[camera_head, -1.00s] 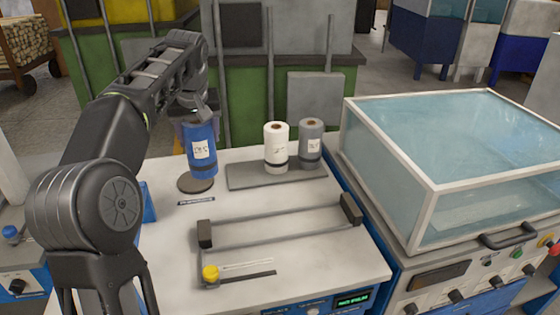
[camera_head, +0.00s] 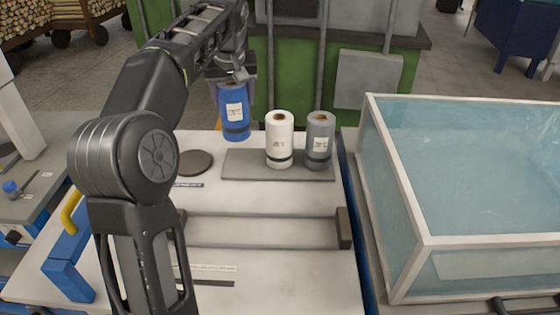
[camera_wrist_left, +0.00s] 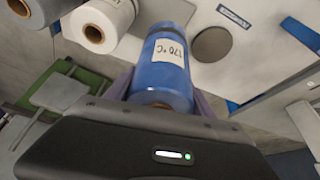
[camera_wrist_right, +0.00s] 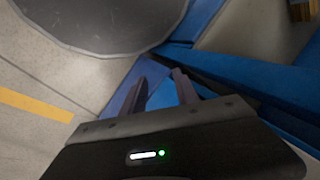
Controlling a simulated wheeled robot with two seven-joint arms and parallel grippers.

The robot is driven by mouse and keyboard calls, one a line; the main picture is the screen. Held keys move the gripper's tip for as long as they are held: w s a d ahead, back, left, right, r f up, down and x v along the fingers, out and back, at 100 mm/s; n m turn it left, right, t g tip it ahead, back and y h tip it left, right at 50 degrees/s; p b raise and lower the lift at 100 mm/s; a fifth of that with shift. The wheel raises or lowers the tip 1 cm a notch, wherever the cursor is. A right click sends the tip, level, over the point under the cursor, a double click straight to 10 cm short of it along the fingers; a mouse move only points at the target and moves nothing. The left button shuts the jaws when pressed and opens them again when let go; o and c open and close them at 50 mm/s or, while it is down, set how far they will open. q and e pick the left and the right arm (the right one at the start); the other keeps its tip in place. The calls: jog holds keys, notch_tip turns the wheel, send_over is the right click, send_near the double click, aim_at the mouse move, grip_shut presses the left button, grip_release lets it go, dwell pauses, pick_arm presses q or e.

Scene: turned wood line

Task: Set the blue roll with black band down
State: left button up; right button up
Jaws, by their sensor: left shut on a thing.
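The blue roll with black band (camera_head: 236,115) hangs upright in my left gripper (camera_head: 233,80), which is shut on its upper end. The dark band shows low on the roll, under a white label. Its lower end appears near the back left end of the grey plate (camera_head: 240,172); whether it touches cannot be told. In the left wrist view the blue roll (camera_wrist_left: 160,75) sits between both fingers, its label reading 170 °C. My right gripper (camera_wrist_right: 163,90) shows only in its wrist view, with fingers apart and nothing between them.
A white roll (camera_head: 279,140) and a grey roll (camera_head: 319,140) stand on the plate, right of the blue one. A round dark disc (camera_head: 195,163) lies bare at the left. A clear-walled tank (camera_head: 400,235) stands at the right. A rail frame (camera_head: 260,216) lies in front.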

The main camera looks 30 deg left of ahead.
aim_at(236, 115)
pick_arm(q)
jog(key=m+p, duration=0.1)
jog(key=p, duration=0.1)
jog(key=w+m+p, duration=0.1)
jog(key=p, duration=0.1)
jog(key=shift+w+a+r+h, duration=0.15)
jog(key=shift+a+h, duration=0.1)
jog(key=shift+h, duration=0.15)
jog(key=shift+f, duration=3.1)
notch_tip(236, 115, down, 4)
jog(key=shift+r, duration=0.15)
